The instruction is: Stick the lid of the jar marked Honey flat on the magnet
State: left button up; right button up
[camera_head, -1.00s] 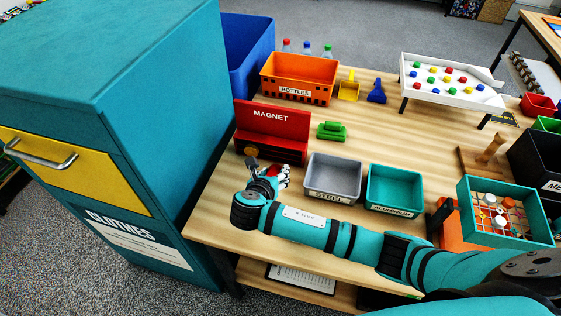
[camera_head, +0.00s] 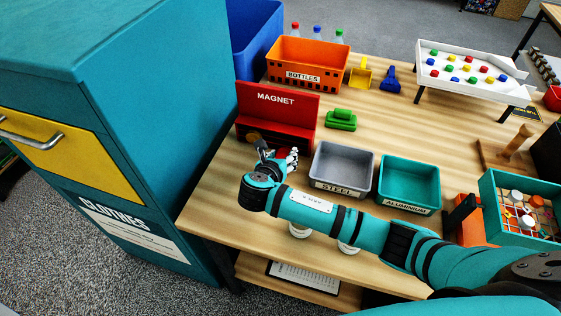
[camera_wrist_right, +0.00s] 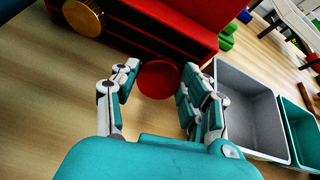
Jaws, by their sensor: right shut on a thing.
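The red magnet block (camera_head: 278,100), marked MAGNET, stands at the table's left side. A gold lid (camera_wrist_right: 83,17) is on its lower front face, and it also shows in the head view (camera_head: 254,137). My right gripper (camera_head: 282,155) is shut on a round red lid (camera_wrist_right: 158,79), close in front of the magnet. In the right wrist view the lid sits between the fingers (camera_wrist_right: 155,85), its round face towards the camera, just below the block's lower edge. I cannot tell if it touches. No Honey label is readable. My left gripper is not in view.
The grey STEEL bin (camera_head: 322,183) and teal ALUMINUM bin (camera_head: 398,200) stand right of my gripper. A green block (camera_head: 341,120) lies right of the magnet. Two pale round things (camera_head: 299,231) (camera_head: 348,248) show partly below my arm. The CLOTHES cabinet (camera_head: 115,90) borders the left.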

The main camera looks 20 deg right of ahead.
aim_at(289, 141)
jog(key=shift+w+d+f+b, duration=0.2)
jog(key=shift+w+f+b, duration=0.2)
jog(key=shift+b, duration=0.15)
jog(key=shift+w+d+r, duration=0.15)
jog(key=shift+w+d, duration=0.3)
jog(key=shift+w, duration=0.2)
jog(key=shift+w+d, duration=0.25)
jog(key=shift+w, duration=0.1)
jog(key=shift+w+d, duration=0.15)
jog(key=shift+w, duration=0.05)
jog(key=shift+w+d+r+p, duration=0.25)
jog(key=shift+w+r+p, duration=0.05)
jog(key=shift+r+p, duration=0.05)
dwell(0.4)
jog(key=o, duration=0.9)
jog(key=shift+w+f, duration=0.15)
jog(key=shift+w, duration=0.05)
